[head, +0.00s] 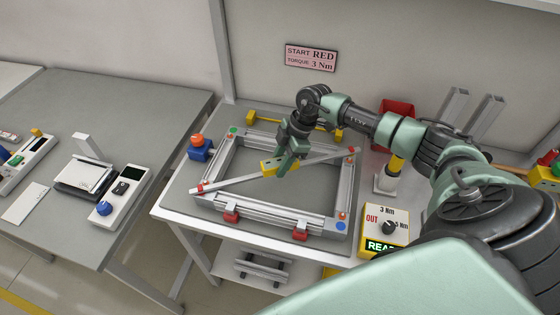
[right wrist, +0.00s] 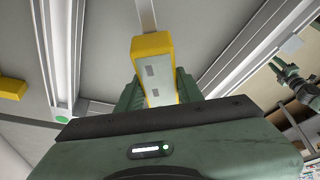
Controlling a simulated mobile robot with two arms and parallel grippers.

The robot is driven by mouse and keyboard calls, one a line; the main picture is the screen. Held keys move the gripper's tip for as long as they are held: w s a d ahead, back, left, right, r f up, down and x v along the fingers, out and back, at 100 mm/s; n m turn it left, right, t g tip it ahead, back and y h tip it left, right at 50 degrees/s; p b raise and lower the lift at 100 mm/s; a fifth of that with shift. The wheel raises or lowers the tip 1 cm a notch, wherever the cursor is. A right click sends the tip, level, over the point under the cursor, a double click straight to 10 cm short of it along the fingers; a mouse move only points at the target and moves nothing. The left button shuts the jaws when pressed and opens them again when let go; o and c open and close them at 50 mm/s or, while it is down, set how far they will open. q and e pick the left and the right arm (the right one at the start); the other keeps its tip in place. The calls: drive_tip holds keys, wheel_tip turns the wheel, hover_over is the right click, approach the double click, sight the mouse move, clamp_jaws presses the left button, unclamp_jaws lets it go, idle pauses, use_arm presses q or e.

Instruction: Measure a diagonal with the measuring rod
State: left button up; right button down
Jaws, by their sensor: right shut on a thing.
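The measuring rod is a thin pale bar with a yellow block (head: 279,165) at its middle. It lies across the rectangular aluminium frame (head: 279,214), from the red-dotted near-left corner to the red-dotted far-right corner. My right gripper (head: 287,163) is shut on the yellow block, which shows between the fingers in the right wrist view (right wrist: 154,62). I cannot tell from these views whether both rod tips touch the corners. The other corners carry a green dot and a blue dot. A small dark green part at the right edge of the right wrist view may be my left gripper.
A control box (head: 385,226) and a stand with a yellow top (head: 389,174) are right of the frame. A blue-and-orange object (head: 200,148) stands at the left, red clamps (head: 231,217) at the front. A sign (head: 311,57) hangs behind. A grey table (head: 140,122) is left.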

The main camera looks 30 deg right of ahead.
drive_tip(key=c, duration=0.8)
unclamp_jaws()
drive_tip(key=shift+c, duration=0.2)
